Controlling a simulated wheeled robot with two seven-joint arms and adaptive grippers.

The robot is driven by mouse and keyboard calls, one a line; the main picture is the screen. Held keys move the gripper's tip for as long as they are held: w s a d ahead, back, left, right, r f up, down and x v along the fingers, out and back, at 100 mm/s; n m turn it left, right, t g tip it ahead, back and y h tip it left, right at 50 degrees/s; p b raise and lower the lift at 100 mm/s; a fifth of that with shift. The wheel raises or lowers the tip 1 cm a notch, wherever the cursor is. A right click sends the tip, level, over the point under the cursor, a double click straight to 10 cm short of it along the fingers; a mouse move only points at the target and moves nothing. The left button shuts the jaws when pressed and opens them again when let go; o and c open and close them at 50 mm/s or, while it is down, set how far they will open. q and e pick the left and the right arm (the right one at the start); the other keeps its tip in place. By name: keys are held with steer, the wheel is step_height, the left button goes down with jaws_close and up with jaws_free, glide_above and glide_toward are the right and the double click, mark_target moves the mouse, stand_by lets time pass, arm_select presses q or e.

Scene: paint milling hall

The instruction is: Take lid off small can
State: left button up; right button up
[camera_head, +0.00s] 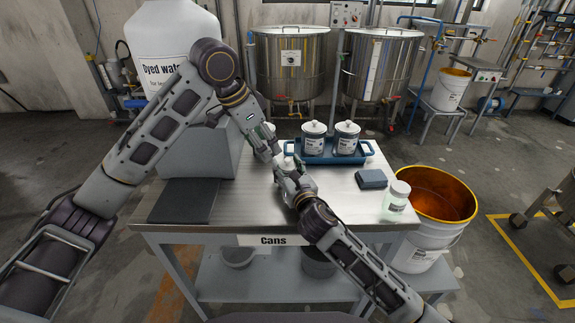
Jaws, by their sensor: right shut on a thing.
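Two small lidded cans, a left one (314,139) and a right one (347,139), stand upright in a blue tray (372,150) at the back of the table. Both have pale lids with knobs and white labels. My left gripper (271,154) reaches down to the left of the tray. Its fingers are too small and overlapped to show whether they are open. My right gripper (284,163) meets it just in front of the tray's left end. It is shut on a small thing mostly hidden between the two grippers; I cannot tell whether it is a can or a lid.
A large white container (165,40) stands at the table's back left. A dark mat (184,201), a grey-blue folded cloth (371,179) and a clear jar (396,198) lie or stand on the metal table (250,215). An orange-lined bucket (435,215) is at the right.

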arm_select(q)
steer(key=m+g, duration=0.1)
steer(key=m, duration=0.1)
glide_toward(287, 160)
steer(key=shift+a+r, duration=1.05)
steer(key=shift+r, duration=0.2)
steer(key=s+x, duration=0.1)
steer(key=x, duration=0.5)
steer(key=shift+w+d+f, duration=0.25)
steer(key=shift+w+f, duration=0.1)
steer(key=shift+w, duration=0.15)
steer(key=shift+d+x, duration=0.2)
steer(key=shift+x, duration=1.1)
steer(key=shift+d+x, duration=0.25)
steer(key=shift+x, duration=1)
steer(key=shift+r, duration=0.1)
steer(key=shift+c, duration=0.2)
steer(key=shift+s, duration=0.1)
steer(key=c, duration=1.1)
